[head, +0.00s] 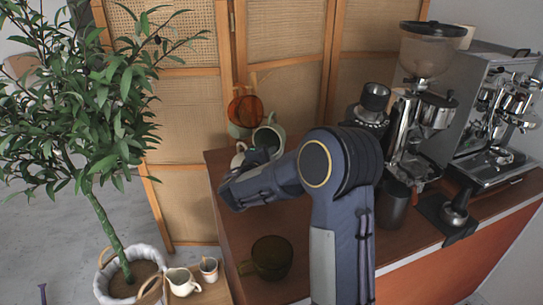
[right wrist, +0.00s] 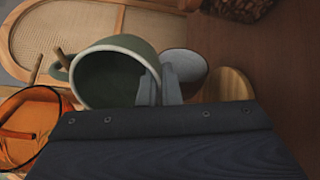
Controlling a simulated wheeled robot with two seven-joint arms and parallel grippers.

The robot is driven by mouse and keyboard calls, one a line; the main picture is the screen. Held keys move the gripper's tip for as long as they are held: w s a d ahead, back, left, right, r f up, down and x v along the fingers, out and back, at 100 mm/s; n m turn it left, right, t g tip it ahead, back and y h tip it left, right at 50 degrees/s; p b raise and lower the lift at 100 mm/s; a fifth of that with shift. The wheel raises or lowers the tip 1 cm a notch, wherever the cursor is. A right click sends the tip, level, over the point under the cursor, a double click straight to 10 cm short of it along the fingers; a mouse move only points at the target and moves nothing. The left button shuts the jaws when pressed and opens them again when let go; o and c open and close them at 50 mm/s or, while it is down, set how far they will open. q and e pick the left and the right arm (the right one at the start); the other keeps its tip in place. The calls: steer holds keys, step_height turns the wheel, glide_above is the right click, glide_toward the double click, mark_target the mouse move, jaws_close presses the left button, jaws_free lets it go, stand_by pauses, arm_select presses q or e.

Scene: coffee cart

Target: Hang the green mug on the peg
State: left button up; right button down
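The green mug (head: 268,137) is raised near the wicker screen, its open mouth towards me. In the right wrist view the green mug (right wrist: 108,82) has its handle at the left, close to a wooden peg (right wrist: 64,58); I cannot tell whether the peg is inside the handle. My right gripper (right wrist: 159,88) is shut on the mug's wall, one finger inside the rim and one outside. In the head view my right gripper (head: 252,156) is partly hidden by its own arm. A wooden peg (head: 253,80) shows above the mugs. My left gripper is not in view.
An orange mug (head: 246,110) hangs left of the green mug. A white cup (head: 238,158) is below, and a dark glass mug (head: 272,258) stands on the wooden counter (head: 315,272). The grinder (head: 425,55) and espresso machine (head: 500,110) stand right; a potted tree (head: 100,110) is left.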

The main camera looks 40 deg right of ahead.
stand_by(0.4)
steer(key=c, duration=1.6)
jaws_free()
steer(key=shift+o, duration=0.2)
steer(key=shift+a, duration=0.1)
